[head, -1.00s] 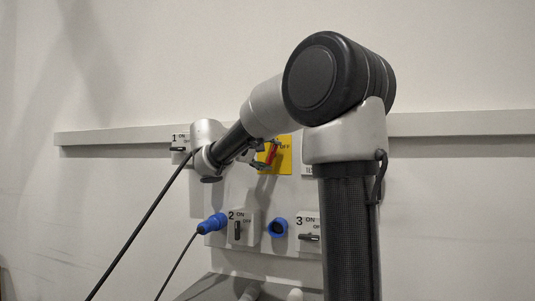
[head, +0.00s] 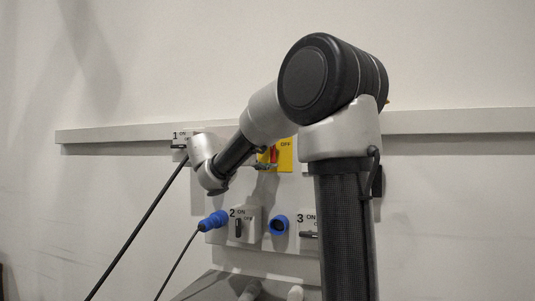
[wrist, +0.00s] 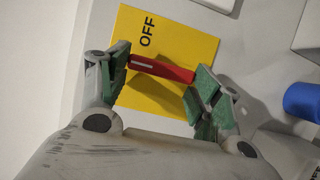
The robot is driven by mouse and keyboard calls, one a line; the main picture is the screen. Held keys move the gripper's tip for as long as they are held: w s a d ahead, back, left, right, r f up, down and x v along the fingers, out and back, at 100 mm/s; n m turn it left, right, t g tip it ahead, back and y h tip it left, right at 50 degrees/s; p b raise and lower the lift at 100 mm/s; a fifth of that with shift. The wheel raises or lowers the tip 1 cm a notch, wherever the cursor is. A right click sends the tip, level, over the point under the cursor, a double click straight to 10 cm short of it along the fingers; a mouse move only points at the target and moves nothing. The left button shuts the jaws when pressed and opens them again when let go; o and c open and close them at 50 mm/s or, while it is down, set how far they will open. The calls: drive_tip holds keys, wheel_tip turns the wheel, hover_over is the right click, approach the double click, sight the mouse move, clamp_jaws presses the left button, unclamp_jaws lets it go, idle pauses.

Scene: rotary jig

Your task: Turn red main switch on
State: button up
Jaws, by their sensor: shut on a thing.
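The red main switch handle (wrist: 163,69) is on a yellow plate (wrist: 180,43) marked OFF. In the wrist view the handle lies between the two green-padded fingers of my gripper (wrist: 163,80), which is shut on it near its ends. The OFF label reads sideways there. In the head view the red handle (head: 273,154) stands nearly upright on the yellow plate (head: 287,154), partly covered by my gripper (head: 264,166). The ON side of the plate is hidden behind my arm.
Black switches marked 1 (head: 179,146), 2 (head: 238,229) and 3 (head: 309,235) sit around the panel. A blue plug with a cable (head: 212,222) and a blue socket (head: 279,225) are below the yellow plate. A rail (head: 450,122) runs along the wall.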

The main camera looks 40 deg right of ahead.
drive_tip(key=o, duration=1)
drive_tip(key=v, duration=1.2)
drive_tip(key=shift+f, duration=0.15)
drive_tip(key=shift+w, duration=0.1)
